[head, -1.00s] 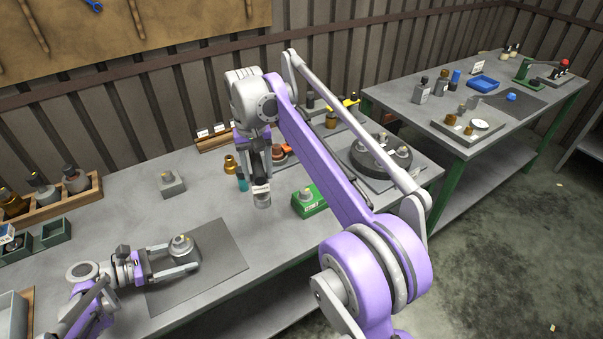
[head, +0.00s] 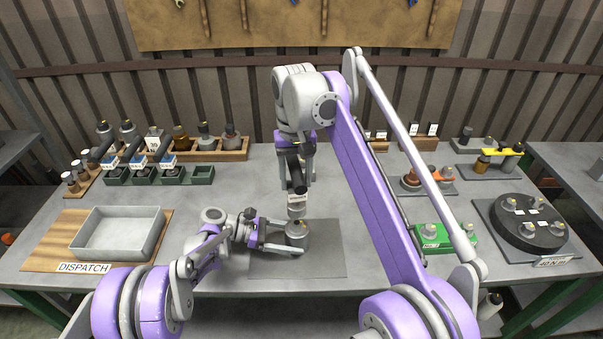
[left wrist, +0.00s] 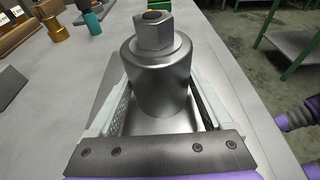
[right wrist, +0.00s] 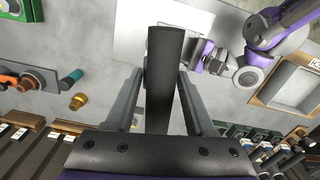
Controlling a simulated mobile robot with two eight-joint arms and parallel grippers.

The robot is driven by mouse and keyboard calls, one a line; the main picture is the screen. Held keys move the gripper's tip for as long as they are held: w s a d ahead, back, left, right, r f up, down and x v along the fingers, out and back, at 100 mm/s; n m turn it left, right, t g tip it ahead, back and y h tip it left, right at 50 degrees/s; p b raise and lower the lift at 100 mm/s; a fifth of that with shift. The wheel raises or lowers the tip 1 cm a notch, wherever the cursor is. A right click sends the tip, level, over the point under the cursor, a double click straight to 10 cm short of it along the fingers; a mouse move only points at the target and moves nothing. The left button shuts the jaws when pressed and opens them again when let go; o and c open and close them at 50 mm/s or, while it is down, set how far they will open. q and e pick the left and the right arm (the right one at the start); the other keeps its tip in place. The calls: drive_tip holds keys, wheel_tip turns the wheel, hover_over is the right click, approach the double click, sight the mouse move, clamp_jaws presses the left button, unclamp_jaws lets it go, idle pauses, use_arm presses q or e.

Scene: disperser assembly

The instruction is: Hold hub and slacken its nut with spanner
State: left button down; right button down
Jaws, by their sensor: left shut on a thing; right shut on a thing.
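The hub (head: 297,234) is a grey metal cylinder standing upright on the dark mat (head: 325,262). My left gripper (head: 298,241) is shut around its sides, and the hub fills the left wrist view (left wrist: 160,75). Its hexagonal nut (left wrist: 152,30) shows on top there, with no tool on it. My right gripper (head: 299,170) is shut on the spanner (head: 296,184), a dark handle with a pale grey lower end that hangs down just over the hub. In the right wrist view the spanner handle (right wrist: 163,80) is a black bar between the fingers. Contact with the nut cannot be seen.
A grey dispatch tray (head: 118,233) stands at left. Green bins (head: 172,176) and a wooden bottle rack (head: 232,155) lie behind it. At right are a green block (head: 432,238) and a black round fixture (head: 528,222). The mat right of the hub is clear.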

sight(296, 197)
drive_tip(key=m, duration=0.1)
drive_tip(key=f+m, duration=0.1)
drive_tip(key=m, duration=0.1)
drive_tip(key=shift+f, duration=0.1)
drive_tip(key=m, duration=0.4)
drive_tip(key=shift+f, duration=0.2)
drive_tip(key=m, duration=0.4)
drive_tip(key=shift+f+m, duration=0.2)
drive_tip(key=shift+m, duration=0.2)
drive_tip(key=m, duration=0.5)
drive_tip(key=shift+f+m, duration=0.25)
drive_tip(key=shift+m, duration=0.05)
drive_tip(key=shift+f, duration=0.7)
drive_tip(key=shift+f, duration=1)
